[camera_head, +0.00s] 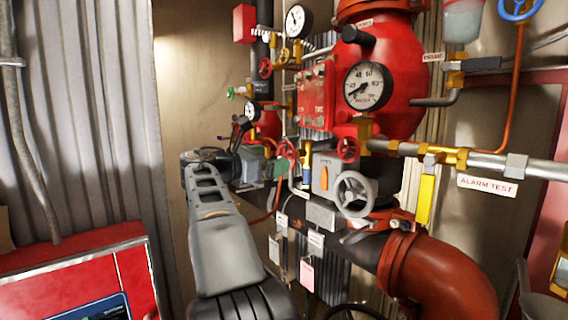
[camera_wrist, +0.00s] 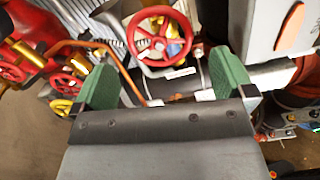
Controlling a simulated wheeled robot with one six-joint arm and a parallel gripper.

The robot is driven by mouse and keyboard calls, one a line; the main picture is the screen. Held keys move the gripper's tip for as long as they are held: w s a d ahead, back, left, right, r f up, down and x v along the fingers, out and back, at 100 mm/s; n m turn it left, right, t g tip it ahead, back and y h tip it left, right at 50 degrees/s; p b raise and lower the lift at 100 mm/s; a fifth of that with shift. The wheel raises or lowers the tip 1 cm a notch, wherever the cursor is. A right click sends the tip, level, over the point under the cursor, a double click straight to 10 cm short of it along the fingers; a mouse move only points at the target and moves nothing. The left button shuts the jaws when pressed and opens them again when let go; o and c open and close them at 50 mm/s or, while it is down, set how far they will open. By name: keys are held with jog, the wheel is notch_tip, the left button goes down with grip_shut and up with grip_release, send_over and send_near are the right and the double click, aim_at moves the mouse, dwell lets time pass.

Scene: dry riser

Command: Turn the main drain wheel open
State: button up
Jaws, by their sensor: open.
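A red spoked wheel (camera_wrist: 160,36) sits ahead of my gripper in the wrist view, framed between the two green fingers. A small white tag below it is too small to read. What appears to be the same wheel shows in the head view (camera_head: 287,151), just beyond the fingers. My gripper (camera_wrist: 164,62) is open and empty; it shows in the head view (camera_head: 277,167) at the end of my arm. The fingers look apart from the rim, though depth is hard to judge. A larger grey handwheel (camera_head: 356,194) stands to the right. No readable label says which is the main drain wheel.
A grey box with an orange lever (camera_head: 326,177) sits close right of my gripper. Red valve body (camera_head: 390,50), gauges (camera_head: 367,86), a small red wheel (camera_head: 347,149) and pipes crowd above. Hanging tags (camera_head: 307,274) are below. A red cabinet (camera_head: 75,280) stands left.

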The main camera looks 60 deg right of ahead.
jog(key=b+v, duration=0.1)
jog(key=v, duration=0.5)
jog(key=shift+a, duration=0.3)
